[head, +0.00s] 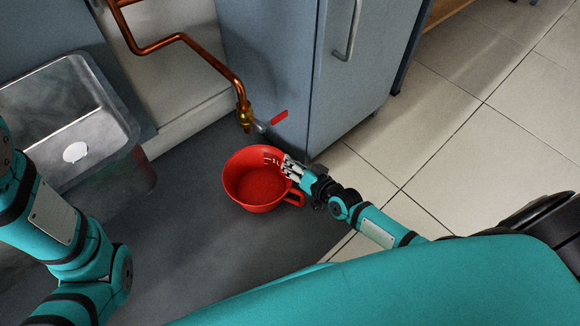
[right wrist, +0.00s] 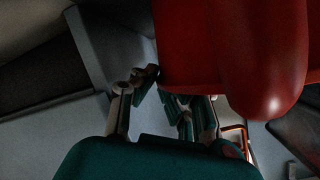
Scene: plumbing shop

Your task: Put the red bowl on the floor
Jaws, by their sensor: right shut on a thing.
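The red bowl (head: 262,188) has a handle and shows in the middle of the head view, upright and empty. My right gripper (head: 291,170) is shut on the right side of its rim, close to the handle. The bowl also shows large and close in the right wrist view (right wrist: 195,45), against the fingers (right wrist: 172,95). In the head view the bowl is seen over the dark grey floor (head: 210,270); I cannot tell whether its base touches it. My left arm shows at the left, but its gripper is outside the frame.
A copper pipe with a brass valve (head: 245,115) and red lever (head: 279,117) hangs just above the bowl. A grey cabinet (head: 280,60) stands behind it. A metal sink (head: 65,110) is at the left. Pale floor tiles (head: 440,140) lie clear at the right.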

